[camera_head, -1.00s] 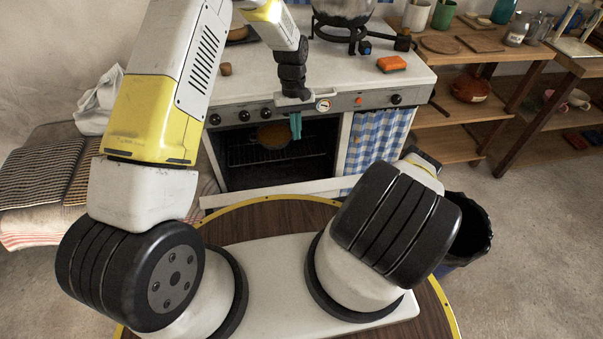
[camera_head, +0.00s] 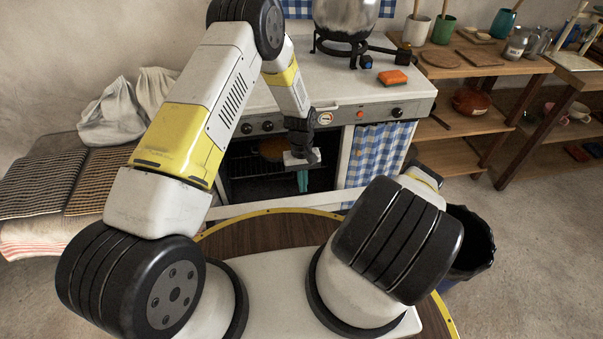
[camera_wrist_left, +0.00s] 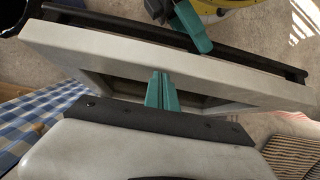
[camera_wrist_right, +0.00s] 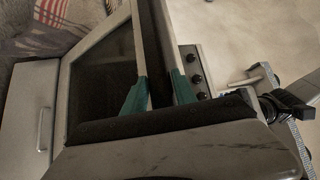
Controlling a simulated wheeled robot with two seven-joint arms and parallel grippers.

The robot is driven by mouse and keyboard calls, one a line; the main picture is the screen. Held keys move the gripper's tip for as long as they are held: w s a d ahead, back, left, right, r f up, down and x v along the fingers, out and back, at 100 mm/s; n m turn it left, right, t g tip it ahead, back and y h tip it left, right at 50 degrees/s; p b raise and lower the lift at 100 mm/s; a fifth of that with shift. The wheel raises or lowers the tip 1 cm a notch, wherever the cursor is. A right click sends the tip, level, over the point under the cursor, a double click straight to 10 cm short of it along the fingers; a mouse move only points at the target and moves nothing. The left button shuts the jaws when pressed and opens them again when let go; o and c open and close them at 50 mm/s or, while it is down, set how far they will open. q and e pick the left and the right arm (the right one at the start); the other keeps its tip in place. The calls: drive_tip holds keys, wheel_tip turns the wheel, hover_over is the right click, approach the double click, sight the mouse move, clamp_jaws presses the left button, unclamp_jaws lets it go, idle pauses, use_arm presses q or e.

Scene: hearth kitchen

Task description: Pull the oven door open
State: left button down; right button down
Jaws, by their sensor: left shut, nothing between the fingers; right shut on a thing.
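The oven door stands partly open, tilted out from the oven front. Its pale top edge (camera_head: 275,204) shows in the head view, and in the left wrist view the door (camera_wrist_left: 150,62) lies across the picture. A black handle bar (camera_wrist_left: 250,55) runs along its outer side. My right gripper (camera_wrist_right: 160,82) is shut on the handle bar; the head view hides it behind my right arm. My left gripper (camera_head: 303,180) is shut and empty, in front of the oven opening. In the left wrist view its fingers (camera_wrist_left: 161,88) point down at the door's inner side.
A pan (camera_head: 273,149) sits inside the oven (camera_head: 245,165). A large pot (camera_head: 345,14) and a sponge (camera_head: 393,77) are on the stove top. A checked curtain (camera_head: 368,155) hangs right of the opening. A dark bin (camera_head: 472,240) stands at right.

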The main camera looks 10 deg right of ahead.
use_arm(q)
drive_tip(key=shift+s+f, duration=0.15)
drive_tip(key=shift+s, duration=0.1)
use_arm(e)
drive_tip(key=shift+w+f, duration=0.15)
drive_tip(key=shift+w, duration=0.05)
